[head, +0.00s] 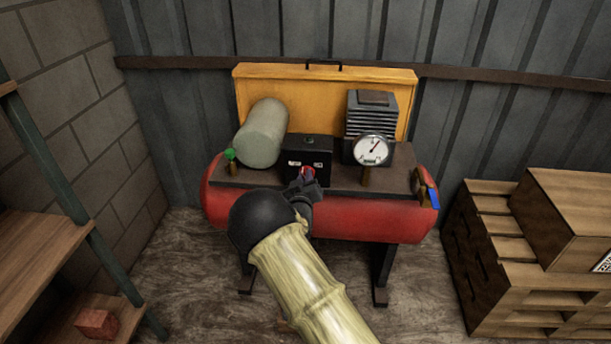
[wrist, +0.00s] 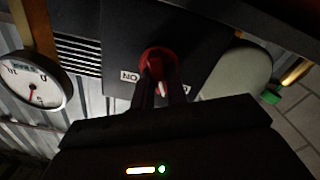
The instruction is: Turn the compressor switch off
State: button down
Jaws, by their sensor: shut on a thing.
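The compressor (head: 222,205) has a red tank and stands against the back wall. Its black switch box (head: 309,146) sits on top in the middle, with white labels on its front. The red switch knob (head: 307,172) is on the box front, partly hidden by my gripper (head: 305,181). In the wrist view, the red knob (wrist: 152,57) lies between the fingertips of my gripper (wrist: 162,92), which is shut on it. A white mark shows on the knob near the fingers.
A pressure gauge (head: 371,150) stands right of the switch box, and a grey-green cylinder (head: 262,134) left of it. A green knob (head: 230,154) and a blue-handled valve (head: 433,197) are at the ends. Pallets (head: 490,250) stand right, shelves (head: 40,255) left.

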jog(key=shift+f+n+p, duration=0.15)
jog(key=shift+n+p, duration=0.2)
jog(key=shift+n, duration=1.25)
jog(key=c, duration=1.4)
grip_release()
jog(key=s+p, duration=0.1)
jog(key=s, duration=1.6)
jog(key=shift+s+a, duration=0.25)
jog(key=shift+a, duration=0.05)
